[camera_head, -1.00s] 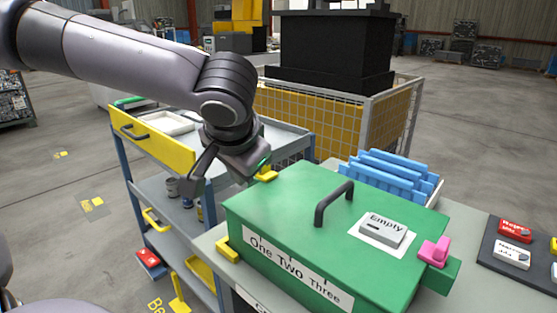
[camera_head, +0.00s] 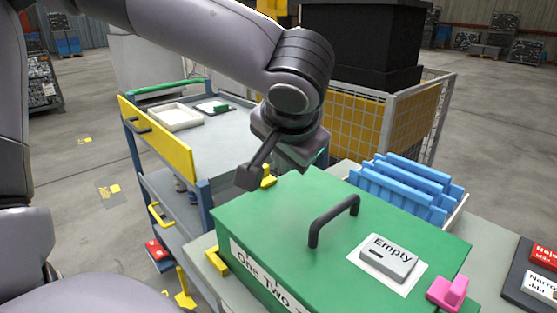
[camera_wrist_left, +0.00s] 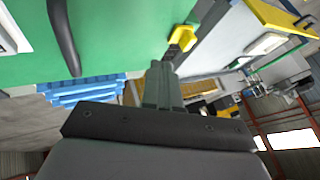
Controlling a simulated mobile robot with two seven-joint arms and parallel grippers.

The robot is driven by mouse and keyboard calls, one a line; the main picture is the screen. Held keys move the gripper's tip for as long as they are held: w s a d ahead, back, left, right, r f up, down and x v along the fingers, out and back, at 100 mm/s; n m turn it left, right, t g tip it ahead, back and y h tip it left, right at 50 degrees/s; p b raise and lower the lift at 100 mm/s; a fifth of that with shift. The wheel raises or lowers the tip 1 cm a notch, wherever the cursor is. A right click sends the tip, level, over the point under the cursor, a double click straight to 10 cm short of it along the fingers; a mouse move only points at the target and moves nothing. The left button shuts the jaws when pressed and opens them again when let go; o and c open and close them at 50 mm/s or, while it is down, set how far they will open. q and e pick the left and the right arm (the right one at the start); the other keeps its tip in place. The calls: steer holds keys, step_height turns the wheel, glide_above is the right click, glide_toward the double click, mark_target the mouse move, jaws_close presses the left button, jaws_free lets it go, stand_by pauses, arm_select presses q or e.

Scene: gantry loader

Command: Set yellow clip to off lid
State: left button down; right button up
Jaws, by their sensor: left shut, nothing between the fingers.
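The green box lid (camera_head: 300,225) has a dark handle and lies in front of me. A yellow clip (camera_head: 268,176) is at the lid's far left corner; it also shows in the left wrist view (camera_wrist_left: 184,37). My left gripper (camera_head: 250,178) is close beside this clip, shut with nothing held. In the left wrist view its fingers (camera_wrist_left: 170,65) reach toward the clip; I cannot tell whether they touch it. Another yellow clip (camera_head: 216,261) is at the lid's near left edge. A pink clip (camera_head: 447,293) is at the right edge. My right gripper is out of view.
A grey block marked "Empty" (camera_head: 389,257) lies on the lid. Blue racks (camera_head: 405,187) stand behind the box. A cart (camera_head: 225,140) with a yellow front panel and white tray is at the left. A dark pad (camera_head: 515,284) with labelled blocks is at the right.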

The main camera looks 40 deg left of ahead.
mark_target(268, 178)
arm_select(q)
steer(key=b+x, duration=0.1)
steer(key=x, duration=0.8)
steer(key=shift+s+a, duration=0.1)
steer(key=shift+a+r+p, duration=0.25)
steer(key=shift+a+p, duration=0.1)
steer(key=shift+a, duration=1.45)
steer(key=shift+w+a, duration=0.15)
steer(key=shift+a, duration=0.55)
steer(key=shift+w+a, duration=0.1)
steer(key=shift+a, duration=0.65)
steer(key=shift+d, duration=0.1)
steer(key=p+v, duration=0.1)
steer(key=v, duration=0.6)
